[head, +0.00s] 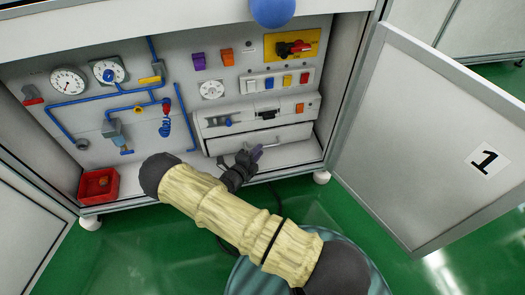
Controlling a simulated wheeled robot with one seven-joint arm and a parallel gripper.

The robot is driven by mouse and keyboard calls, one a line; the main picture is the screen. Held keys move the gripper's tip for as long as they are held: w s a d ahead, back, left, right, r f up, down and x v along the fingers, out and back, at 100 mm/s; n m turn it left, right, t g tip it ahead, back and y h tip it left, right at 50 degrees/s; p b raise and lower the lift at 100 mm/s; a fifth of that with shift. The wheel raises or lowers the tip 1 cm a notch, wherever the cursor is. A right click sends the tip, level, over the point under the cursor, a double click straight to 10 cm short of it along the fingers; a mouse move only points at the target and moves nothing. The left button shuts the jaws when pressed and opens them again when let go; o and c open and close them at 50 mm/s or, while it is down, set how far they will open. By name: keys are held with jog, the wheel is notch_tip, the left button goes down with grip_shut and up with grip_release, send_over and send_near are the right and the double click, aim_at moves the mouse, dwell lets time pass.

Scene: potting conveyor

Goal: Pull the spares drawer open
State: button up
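The spares drawer (290,133) appears to be the wide white front low in the open cabinet, under a white unit with small parts on it. A thin grey bar handle shows on its front, partly hidden by my gripper. My gripper (256,153) is dark and is in front of the drawer, close to the handle. I cannot tell whether its fingers touch the handle or are around it. The fingers are too small to tell open from shut. The drawer front looks about flush with the unit above, but how far it is out is hard to tell.
The cabinet door (420,130) marked 1 stands open on the right. A red bin (84,190) sits at the lower left of the cabinet. Blue pipes, gauges and switches cover the back panel (185,95). Green floor (170,240) is clear in front.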

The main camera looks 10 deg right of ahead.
jog(key=shift+b+x, duration=0.6)
jog(key=shift+x, duration=1.3)
jog(key=shift+c, duration=0.2)
grip_shut()
jog(key=shift+s, duration=0.1)
